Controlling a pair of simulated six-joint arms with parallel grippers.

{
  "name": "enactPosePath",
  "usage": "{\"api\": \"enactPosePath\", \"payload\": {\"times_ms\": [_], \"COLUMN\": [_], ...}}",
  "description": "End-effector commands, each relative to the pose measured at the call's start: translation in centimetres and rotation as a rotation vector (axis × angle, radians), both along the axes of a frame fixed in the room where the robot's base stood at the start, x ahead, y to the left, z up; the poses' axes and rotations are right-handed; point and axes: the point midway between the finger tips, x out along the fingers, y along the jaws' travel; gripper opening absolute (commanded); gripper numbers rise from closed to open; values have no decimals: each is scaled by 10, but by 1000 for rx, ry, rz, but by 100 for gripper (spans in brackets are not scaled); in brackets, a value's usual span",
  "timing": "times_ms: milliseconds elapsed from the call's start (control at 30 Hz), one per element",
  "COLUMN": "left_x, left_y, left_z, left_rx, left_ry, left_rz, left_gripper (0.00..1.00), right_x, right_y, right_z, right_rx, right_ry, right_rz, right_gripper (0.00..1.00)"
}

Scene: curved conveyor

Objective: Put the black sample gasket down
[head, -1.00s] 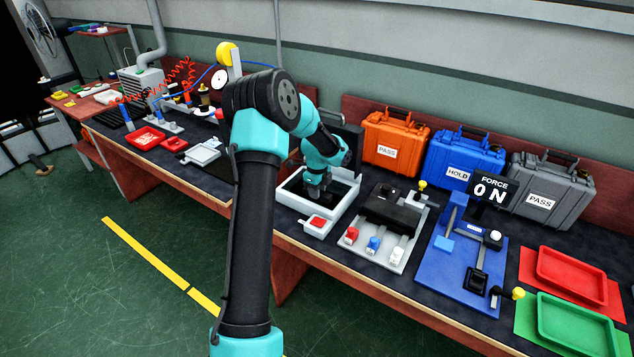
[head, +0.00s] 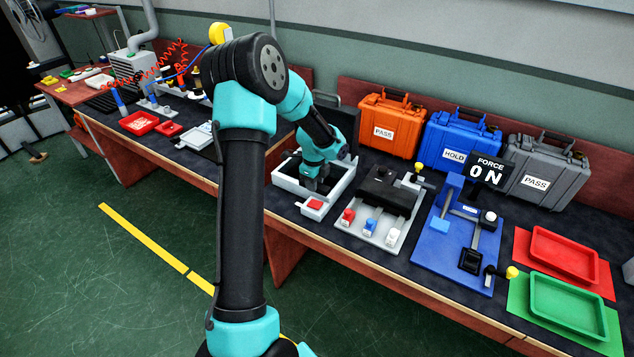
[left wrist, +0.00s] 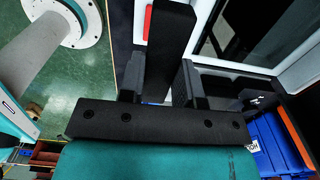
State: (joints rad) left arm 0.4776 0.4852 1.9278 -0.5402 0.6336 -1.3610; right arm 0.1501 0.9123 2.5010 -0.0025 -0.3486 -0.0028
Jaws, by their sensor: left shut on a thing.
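My left gripper (head: 318,186) is down at the white-rimmed tray (head: 285,188) with a dark inside, on the bench in the middle of the head view. In the left wrist view its fingers (left wrist: 160,85) are shut on a long black piece, which I take to be the black sample gasket (left wrist: 172,40). The gasket sticks out beyond the fingers, with the white tray rim (left wrist: 262,68) to its right. In the head view the gasket cannot be told from the dark gripper and tray inside. Whether it touches the tray is unclear. My right gripper is not in view.
A small white box with a red top (head: 315,205) stands before the tray. Right of it are a grey fixture (head: 347,232), a blue fixture plate (head: 440,250) and red (head: 565,255) and green (head: 567,305) trays. Orange (head: 392,125), blue (head: 462,140) and grey (head: 547,170) cases stand behind.

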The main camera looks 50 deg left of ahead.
Motion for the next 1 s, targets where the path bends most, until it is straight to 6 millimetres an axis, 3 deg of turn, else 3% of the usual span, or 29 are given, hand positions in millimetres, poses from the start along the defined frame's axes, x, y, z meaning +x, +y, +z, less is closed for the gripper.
{"api": "enactPosePath", "payload": {"times_ms": [167, 367, 700, 1000], "left_x": [7, 34, 84, 106], "left_y": [-10, -52, -169, -279], "left_z": [2, 9, 33, 56], "left_rx": [-2, -10, -19, -12], "left_ry": [-1, -3, 3, 5], "left_rz": [24, 144, 481, 784], "left_gripper": [7, 7, 7, 7], "right_x": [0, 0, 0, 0], "right_y": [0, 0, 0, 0], "right_z": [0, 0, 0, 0], "right_rx": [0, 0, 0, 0], "right_ry": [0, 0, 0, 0], "right_rz": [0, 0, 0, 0], "right_gripper": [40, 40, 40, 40]}}
